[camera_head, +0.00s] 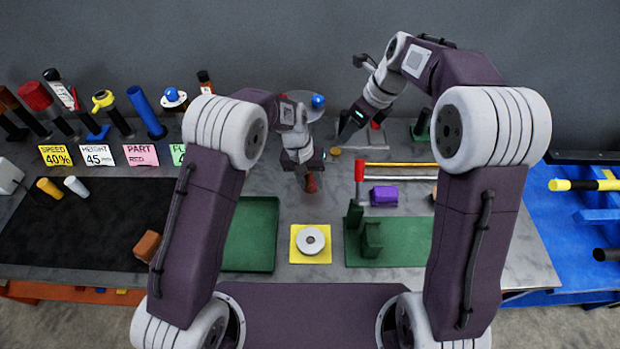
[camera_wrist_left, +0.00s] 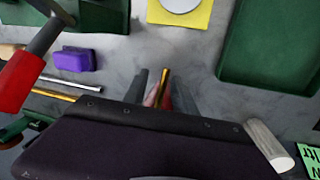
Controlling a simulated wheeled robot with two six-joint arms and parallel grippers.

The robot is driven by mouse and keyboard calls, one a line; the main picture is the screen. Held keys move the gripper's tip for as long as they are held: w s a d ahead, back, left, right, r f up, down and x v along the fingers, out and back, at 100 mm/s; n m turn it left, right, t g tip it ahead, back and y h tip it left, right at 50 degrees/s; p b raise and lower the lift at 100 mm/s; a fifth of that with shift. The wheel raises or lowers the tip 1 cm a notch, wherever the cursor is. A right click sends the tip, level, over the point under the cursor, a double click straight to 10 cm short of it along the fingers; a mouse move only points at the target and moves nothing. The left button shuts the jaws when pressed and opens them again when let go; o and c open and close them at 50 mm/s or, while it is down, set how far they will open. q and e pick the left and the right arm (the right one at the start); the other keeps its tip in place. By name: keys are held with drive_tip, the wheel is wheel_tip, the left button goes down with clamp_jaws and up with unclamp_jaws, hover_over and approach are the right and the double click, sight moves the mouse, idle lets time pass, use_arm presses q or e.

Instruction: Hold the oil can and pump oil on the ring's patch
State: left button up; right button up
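My left gripper (camera_head: 308,186) points down over the middle of the bench. A small red body, apparently the oil can (camera_head: 312,183), is between its fingers. In the left wrist view, the fingers (camera_wrist_left: 160,92) flank the red can and its brass-coloured spout (camera_wrist_left: 163,82). Whether they press on it is unclear. A pale metal ring (camera_head: 310,240) lies flat on a yellow square (camera_head: 296,256), nearer me than the left gripper; I make out no patch on it. My right gripper (camera_head: 346,136) is above the back of the bench, its finger opening unclear.
Right of the can are a red-handled tool (camera_head: 359,172), a purple block (camera_head: 384,196) and metal rods (camera_head: 400,165). A black mat (camera_head: 90,225) covers the left.

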use_arm(q)
clamp_jaws()
idle(1.2)
use_arm(e)
clamp_jaws()
idle(1.6)
